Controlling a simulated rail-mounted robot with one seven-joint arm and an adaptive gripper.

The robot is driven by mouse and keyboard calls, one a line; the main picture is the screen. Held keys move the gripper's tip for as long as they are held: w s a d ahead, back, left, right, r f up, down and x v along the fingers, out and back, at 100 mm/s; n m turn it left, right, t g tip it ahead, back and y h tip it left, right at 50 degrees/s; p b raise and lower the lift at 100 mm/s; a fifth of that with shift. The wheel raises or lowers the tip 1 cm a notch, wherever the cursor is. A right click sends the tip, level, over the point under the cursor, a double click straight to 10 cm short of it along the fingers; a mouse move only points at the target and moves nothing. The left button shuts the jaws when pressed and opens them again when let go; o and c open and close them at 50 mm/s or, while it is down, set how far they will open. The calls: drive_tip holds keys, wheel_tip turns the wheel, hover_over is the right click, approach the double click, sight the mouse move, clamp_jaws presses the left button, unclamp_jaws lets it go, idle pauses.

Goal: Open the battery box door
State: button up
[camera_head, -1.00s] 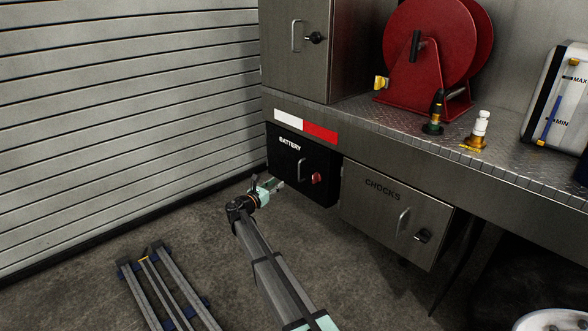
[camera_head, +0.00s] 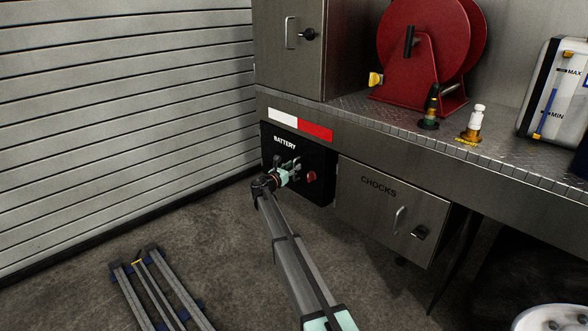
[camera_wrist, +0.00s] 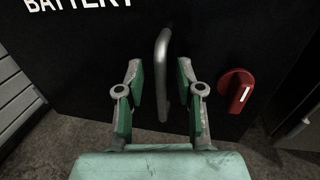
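The black battery box door (camera_head: 317,163) with white BATTERY lettering sits under the bench at the left and looks shut. It fills much of the wrist view (camera_wrist: 225,30). Its grey upright bar handle (camera_wrist: 162,75) is left of a red rotary knob (camera_wrist: 236,90); the knob also shows in the head view (camera_head: 311,176). My gripper (camera_wrist: 160,82) is open, with one finger on each side of the handle's lower part. I cannot tell whether either finger touches it. In the head view my gripper (camera_head: 291,170) is in front of the door and hides much of the handle.
The chocks door (camera_head: 385,215) with its handle and latch is right of the battery box. The bench edge (camera_head: 400,140) overhangs both. A slatted shutter wall (camera_head: 120,110) is at the left. A rail frame (camera_head: 155,290) lies on the floor, which is otherwise clear at front left.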

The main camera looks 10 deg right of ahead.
drive_tip(key=shift+w+d, duration=0.45)
clamp_jaws()
drive_tip(key=shift+a, duration=0.2)
